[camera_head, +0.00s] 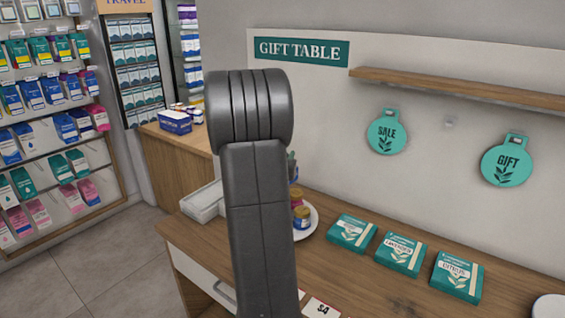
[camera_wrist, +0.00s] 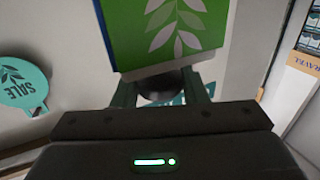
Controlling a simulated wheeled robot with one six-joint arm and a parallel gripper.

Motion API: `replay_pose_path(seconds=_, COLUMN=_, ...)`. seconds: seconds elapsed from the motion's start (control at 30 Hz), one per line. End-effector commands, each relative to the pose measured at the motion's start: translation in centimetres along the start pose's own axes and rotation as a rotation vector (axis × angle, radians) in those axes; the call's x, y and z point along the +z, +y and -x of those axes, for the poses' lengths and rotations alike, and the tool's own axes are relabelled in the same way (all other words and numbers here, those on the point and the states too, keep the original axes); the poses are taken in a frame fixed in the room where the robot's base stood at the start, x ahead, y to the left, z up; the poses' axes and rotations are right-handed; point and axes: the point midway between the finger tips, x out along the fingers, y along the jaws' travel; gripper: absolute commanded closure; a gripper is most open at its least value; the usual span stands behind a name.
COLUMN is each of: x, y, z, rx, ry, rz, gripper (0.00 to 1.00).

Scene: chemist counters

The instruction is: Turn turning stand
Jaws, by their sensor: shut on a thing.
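A round white stand (camera_head: 313,226) is on the wooden gift table, partly hidden behind my arm. Jars (camera_head: 302,217) are on its visible side. My gripper is hidden behind my arm in the head view. In the wrist view my gripper (camera_wrist: 165,88) is shut on a dark rounded thing (camera_wrist: 168,84) between its fingers. A green box (camera_wrist: 175,30) with a white leaf print and a blue side is just beyond the fingers. I cannot tell whether the dark thing or the box belongs to the stand.
Several teal boxes (camera_head: 399,254) lie on the table right of the stand. A pale tray (camera_head: 203,203) is at its left. Teal SALE (camera_head: 387,132) and GIFT (camera_head: 507,163) tags hang on the wall under a wooden shelf (camera_head: 450,86). The floor at left is clear.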

Motion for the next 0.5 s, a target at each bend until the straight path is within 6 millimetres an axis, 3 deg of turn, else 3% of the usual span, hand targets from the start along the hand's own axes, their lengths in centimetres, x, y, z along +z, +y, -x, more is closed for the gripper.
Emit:
replay_pose_path(seconds=0.23, x=-0.15, y=-0.03, z=-0.01, rx=-0.001, ry=0.001, rz=0.002, gripper=1.00)
replay_pose_path(seconds=0.27, x=-0.15, y=-0.03, z=-0.01, rx=-0.001, ry=0.001, rz=0.002, gripper=0.59)
replay_pose_path(seconds=0.3, x=-0.15, y=-0.03, z=-0.01, rx=-0.001, ry=0.001, rz=0.002, gripper=0.51)
replay_pose_path(seconds=0.37, x=-0.13, y=-0.03, z=-0.01, rx=-0.001, ry=0.000, rz=0.002, gripper=0.42)
replay_pose_path(seconds=0.5, x=-0.08, y=-0.02, z=0.00, rx=-0.001, ry=0.000, rz=0.002, gripper=0.42)
